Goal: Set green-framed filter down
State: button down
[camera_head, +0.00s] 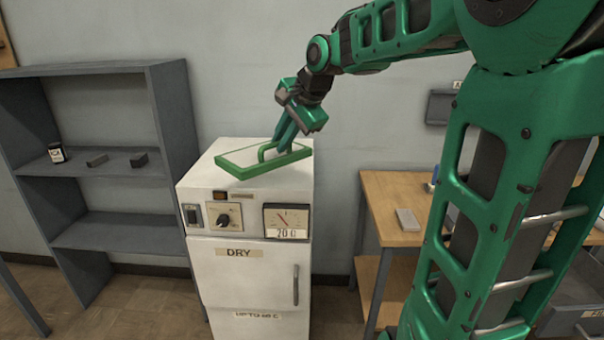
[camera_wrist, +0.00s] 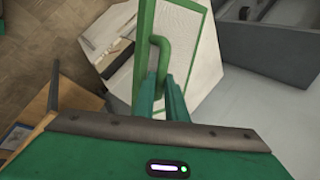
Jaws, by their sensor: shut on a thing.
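The green-framed filter (camera_head: 239,157) is a flat panel with a pale middle and a green rim and handle. In the head view it is at the top of the white cabinet marked DRY (camera_head: 245,262); I cannot tell whether it touches the top. My gripper (camera_head: 277,148) is above the filter and shut on its green handle. In the wrist view the fingers (camera_wrist: 160,97) close on the handle, and the filter (camera_wrist: 180,42) extends away beyond them. The fingers hide part of the handle.
A grey shelf unit (camera_head: 100,189) with a small jar (camera_head: 57,153) and dark blocks stands at left. A wooden table (camera_head: 385,217) with a light block (camera_head: 407,219) stands at right. The cabinet front has a knob (camera_head: 224,218) and a gauge (camera_head: 287,220).

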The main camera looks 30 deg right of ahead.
aim_at(310, 151)
jog(key=d+f, duration=0.2)
jog(key=d, duration=0.1)
jog(key=w+d+f, duration=0.1)
jog(key=d+f, duration=0.1)
jog(key=d, duration=0.1)
jog(key=d+f, duration=0.1)
jog(key=d, duration=0.2)
jog(key=shift+w+d+f, duration=0.3)
jog(key=shift+w+f, duration=0.05)
jog(key=shift+f, duration=2.15)
jog(key=c, duration=1.8)
grip_release()
